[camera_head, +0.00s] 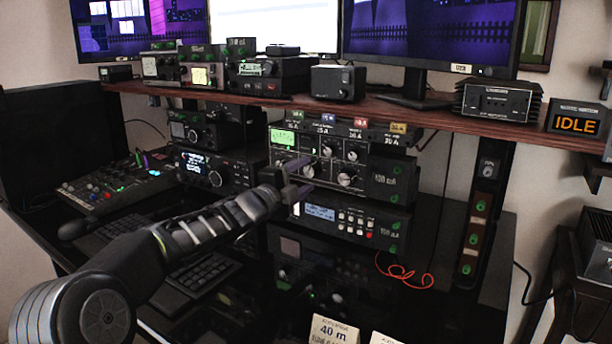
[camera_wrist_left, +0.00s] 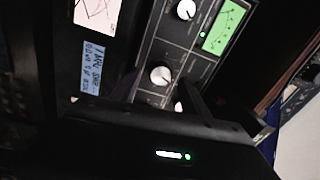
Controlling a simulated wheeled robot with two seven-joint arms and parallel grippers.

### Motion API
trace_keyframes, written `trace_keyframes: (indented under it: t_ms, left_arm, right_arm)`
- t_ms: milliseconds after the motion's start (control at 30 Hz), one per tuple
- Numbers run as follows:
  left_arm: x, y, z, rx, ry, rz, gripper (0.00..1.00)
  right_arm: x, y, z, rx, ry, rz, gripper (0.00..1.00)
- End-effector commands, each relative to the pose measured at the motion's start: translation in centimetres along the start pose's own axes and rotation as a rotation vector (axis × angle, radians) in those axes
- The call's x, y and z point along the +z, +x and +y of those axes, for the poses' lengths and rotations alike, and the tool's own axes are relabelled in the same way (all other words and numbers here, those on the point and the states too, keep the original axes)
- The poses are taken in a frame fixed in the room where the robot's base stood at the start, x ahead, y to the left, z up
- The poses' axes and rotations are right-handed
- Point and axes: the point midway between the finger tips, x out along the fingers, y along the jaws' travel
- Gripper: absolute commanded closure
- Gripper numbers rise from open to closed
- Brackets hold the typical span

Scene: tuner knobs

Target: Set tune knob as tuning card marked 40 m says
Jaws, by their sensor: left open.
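The tuner (camera_head: 318,160) is a dark box with a green-lit meter and several pale knobs, under the wooden shelf. Its knob labels are too small to read, so I cannot tell which is the tune knob. My left gripper (camera_head: 300,178) is open in front of the tuner's lower left knobs. In the left wrist view the two fingers (camera_wrist_left: 158,92) point at the panel, with a white-capped knob (camera_wrist_left: 160,75) between their tips; contact is not clear. The tuning card marked 40 m (camera_head: 335,330) stands at the bottom, its lower lines cut off. My right gripper is not in view.
A radio with a blue display (camera_head: 345,222) sits below the tuner. The wooden shelf (camera_head: 420,115) runs above, with small coloured tags under its edge. A second card (camera_head: 385,339) stands beside the first. An orange cable (camera_head: 405,272) hangs at the right. Keyboards lie left.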

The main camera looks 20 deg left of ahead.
Motion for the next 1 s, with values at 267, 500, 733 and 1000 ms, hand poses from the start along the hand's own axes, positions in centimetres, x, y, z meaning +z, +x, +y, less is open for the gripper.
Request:
trace_keyframes:
  t_ms: [267, 500, 733, 1000]
  left_arm:
    - [0.0, -4.6, -0.1, -0.001, 0.001, -0.002, 0.46]
    - [0.0, -6.4, 0.1, 0.0, -0.001, -0.001, 0.46]
    - [0.0, -6.4, 0.1, 0.0, -0.001, -0.001, 0.46]
    - [0.0, -6.4, 0.0, 0.0, -0.001, 0.0, 0.46]
  right_arm:
    - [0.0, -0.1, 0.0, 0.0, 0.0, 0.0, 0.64]
    - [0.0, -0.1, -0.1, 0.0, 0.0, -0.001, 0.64]
    - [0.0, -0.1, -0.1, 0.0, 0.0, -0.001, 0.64]
    - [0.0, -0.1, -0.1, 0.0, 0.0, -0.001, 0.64]
